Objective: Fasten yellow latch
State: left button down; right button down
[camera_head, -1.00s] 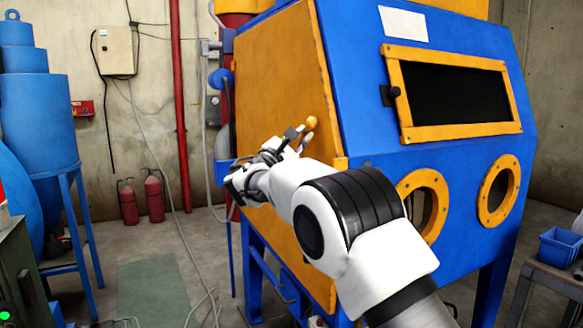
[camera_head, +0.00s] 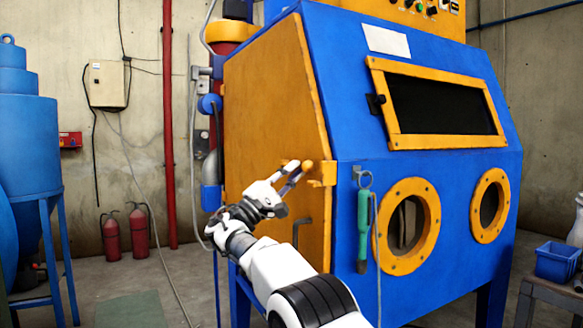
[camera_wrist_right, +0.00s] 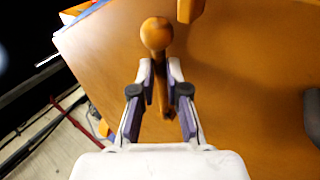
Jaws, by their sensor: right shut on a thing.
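The yellow latch (camera_head: 325,174) is at the front edge of the orange side door (camera_head: 270,110) of the blue blasting cabinet, in the head view. Its round knob (camera_head: 306,166) points toward my right gripper (camera_head: 292,176). In the right wrist view the knob (camera_wrist_right: 157,33) sits just beyond my right fingertips (camera_wrist_right: 160,78), and the latch's handle runs between the fingers. My right gripper is shut on this handle. The door's front edge lies against or very near the cabinet frame; I cannot tell whether the latch is engaged. My left gripper is not in view.
A green-handled tool (camera_head: 363,225) hangs on the cabinet front beside two round orange-rimmed ports (camera_head: 408,264). A dark door handle (camera_head: 296,232) is below the latch. Blue tank equipment (camera_head: 28,150) stands left; open floor lies between.

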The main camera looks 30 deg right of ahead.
jog(key=shift+d+m, duration=0.15)
jog(key=shift+m, duration=0.15)
jog(key=c, duration=1.4)
grip_release()
jog(key=shift+w, duration=0.1)
jog(key=shift+c, duration=0.2)
jog(key=shift+w+d+f, duration=0.15)
jog(key=shift+d+f, duration=0.05)
jog(key=shift+f, duration=0.05)
jog(key=shift+a, duration=0.1)
jog(key=v, duration=1.2)
